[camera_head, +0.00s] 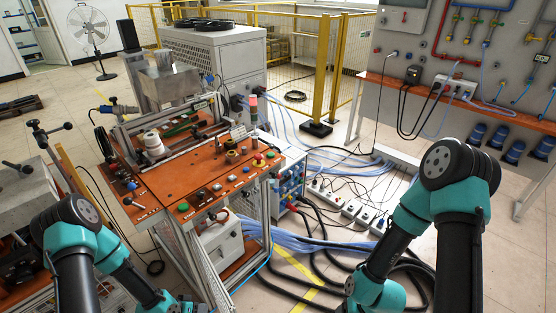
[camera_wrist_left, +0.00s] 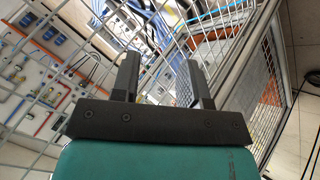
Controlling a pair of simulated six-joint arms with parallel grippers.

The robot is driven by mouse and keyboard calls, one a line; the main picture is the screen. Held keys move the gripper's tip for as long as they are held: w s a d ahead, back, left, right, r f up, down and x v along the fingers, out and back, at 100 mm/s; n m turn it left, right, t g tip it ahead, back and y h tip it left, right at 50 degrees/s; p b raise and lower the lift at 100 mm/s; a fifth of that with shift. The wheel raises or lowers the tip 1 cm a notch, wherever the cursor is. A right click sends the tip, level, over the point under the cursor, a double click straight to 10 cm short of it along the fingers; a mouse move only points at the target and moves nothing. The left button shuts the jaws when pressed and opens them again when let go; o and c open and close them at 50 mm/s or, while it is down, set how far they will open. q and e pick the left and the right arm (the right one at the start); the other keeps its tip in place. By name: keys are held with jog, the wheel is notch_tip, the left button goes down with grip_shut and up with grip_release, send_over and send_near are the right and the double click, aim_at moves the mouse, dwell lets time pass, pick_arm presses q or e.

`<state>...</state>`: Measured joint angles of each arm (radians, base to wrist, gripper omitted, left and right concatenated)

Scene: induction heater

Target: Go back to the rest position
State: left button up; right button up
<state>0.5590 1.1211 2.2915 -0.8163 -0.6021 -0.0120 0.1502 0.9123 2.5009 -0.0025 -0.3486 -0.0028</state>
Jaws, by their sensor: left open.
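My left gripper shows in the left wrist view (camera_wrist_left: 160,68). Its two dark fingers stand wide apart with nothing between them, in front of a wire mesh panel (camera_wrist_left: 268,95). In the head view my left arm bends along the bottom left, and its lower end runs to the bottom edge beside the workbench. The fingers cannot be made out there. My right arm comes in at the right and reaches down to the bottom edge, over the floor cables. My right gripper is out of sight.
The induction heater workbench (camera_head: 165,193) has an orange top with several buttons and a white cylinder (camera_head: 153,142). Thick black hoses (camera_head: 322,244) and power strips (camera_head: 352,207) lie on the floor to its right. A grey panel with pipes (camera_head: 428,52) stands behind.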

pick_arm(q)
jog(key=s+d+r+n+g+y, duration=0.4)
jog(key=s+r, duration=0.3)
jog(key=s, duration=0.4)
jog(key=w+d+r, duration=0.2)
jog(key=w+r, duration=0.2)
jog(key=shift+w+d+r+m+h, duration=0.2)
jog(key=shift+d+m+h, duration=0.1)
jog(key=shift+h, duration=0.1)
jog(key=shift+a, duration=0.15)
dwell(0.7)
